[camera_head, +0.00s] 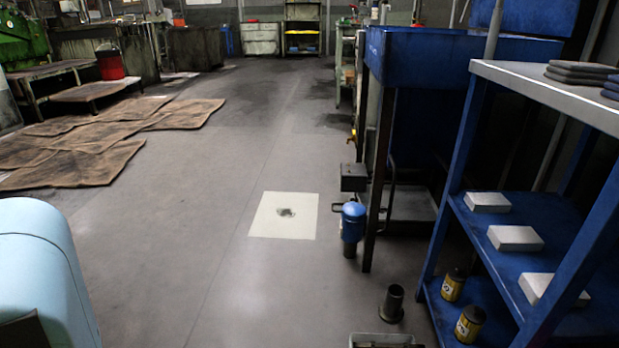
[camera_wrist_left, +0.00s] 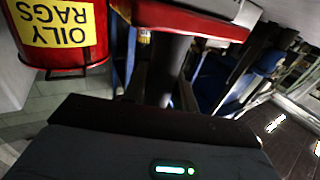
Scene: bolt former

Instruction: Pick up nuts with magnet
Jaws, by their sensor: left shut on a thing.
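A white square sheet (camera_head: 265,226) lies flat on the floor in the middle of the head view. A small dark patch (camera_head: 286,212) near its centre looks like a pile of nuts, too small to make out singly. In the left wrist view my left gripper (camera_wrist_left: 168,45) is shut on a red piece with a pale edge (camera_wrist_left: 195,23), which looks like the magnet. Its far end is cut off by the picture's top. The left gripper does not show in the head view, and my right gripper is in neither view.
A blue shelf rack (camera_head: 453,240) with pale boxes stands right. A blue canister (camera_head: 353,220) and a dark post (camera_head: 392,303) stand near the sheet. Brown mats (camera_head: 80,160) lie left. A red OILY RAGS bin (camera_wrist_left: 62,38) shows upside down.

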